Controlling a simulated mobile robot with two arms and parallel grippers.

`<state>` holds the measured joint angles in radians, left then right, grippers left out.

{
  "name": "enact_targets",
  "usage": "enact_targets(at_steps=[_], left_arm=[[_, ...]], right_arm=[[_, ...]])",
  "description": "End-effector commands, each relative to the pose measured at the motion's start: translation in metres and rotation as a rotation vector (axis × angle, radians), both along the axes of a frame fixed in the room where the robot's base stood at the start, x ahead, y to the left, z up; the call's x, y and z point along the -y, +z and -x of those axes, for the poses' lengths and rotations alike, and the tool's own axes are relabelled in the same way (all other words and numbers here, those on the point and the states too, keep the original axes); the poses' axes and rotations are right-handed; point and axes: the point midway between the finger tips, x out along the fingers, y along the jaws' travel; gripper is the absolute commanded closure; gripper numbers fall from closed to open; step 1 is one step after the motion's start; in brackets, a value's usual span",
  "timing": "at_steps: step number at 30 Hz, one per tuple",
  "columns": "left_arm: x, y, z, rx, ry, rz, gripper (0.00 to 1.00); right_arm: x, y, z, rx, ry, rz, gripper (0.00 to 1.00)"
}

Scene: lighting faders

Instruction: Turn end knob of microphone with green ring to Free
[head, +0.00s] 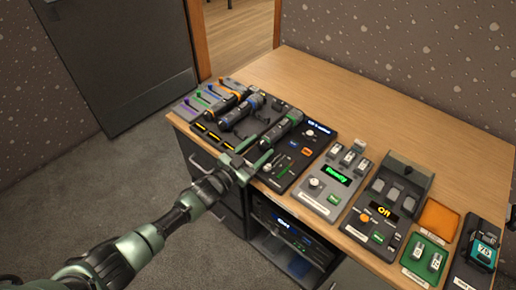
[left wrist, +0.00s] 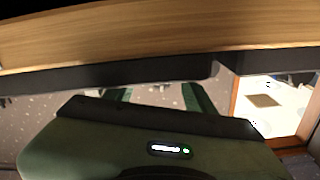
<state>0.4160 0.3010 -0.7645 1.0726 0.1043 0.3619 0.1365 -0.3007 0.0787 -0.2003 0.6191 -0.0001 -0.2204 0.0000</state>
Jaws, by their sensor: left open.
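Several dark microphones lie side by side on a panel on the desk. The microphone on the right (head: 281,130) has green on its body, the middle one (head: 241,112) shows blue and the left one (head: 222,106) shows orange. My left gripper (head: 248,160) is open at the near, lower end of the green-marked microphone, by the desk's front edge. It covers that end, so the end knob and its setting cannot be made out. In the left wrist view the two green fingers (left wrist: 158,94) stand apart with nothing seen between them. My right gripper is not in view.
The wooden desk (head: 420,135) is bare toward the back. A control box with a green display (head: 335,173), a box reading Off (head: 384,210), an orange tray (head: 438,218) and a green tray (head: 425,258) stand to the right. Drawers (head: 210,185) lie below the front edge.

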Motion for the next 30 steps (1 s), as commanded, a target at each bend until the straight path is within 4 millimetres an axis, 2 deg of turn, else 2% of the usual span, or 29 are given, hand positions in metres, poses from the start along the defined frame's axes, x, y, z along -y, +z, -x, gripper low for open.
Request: enact_targets(at_steps=[1,6,17,30], left_arm=[[-0.0002,-0.0001,0.0001,0.000,0.000,0.000,0.54],[-0.0004,-0.0003,0.0002,-0.001,0.000,-0.001,1.00],[-0.0008,-0.0008,0.0002,-0.032,0.000,0.042,1.00],[-0.0019,-0.0017,-0.0005,-0.212,0.000,0.288,1.00]], right_arm=[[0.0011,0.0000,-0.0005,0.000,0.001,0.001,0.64],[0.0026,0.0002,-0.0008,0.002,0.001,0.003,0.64],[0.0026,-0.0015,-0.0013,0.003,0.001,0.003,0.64],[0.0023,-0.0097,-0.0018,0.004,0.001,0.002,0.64]])
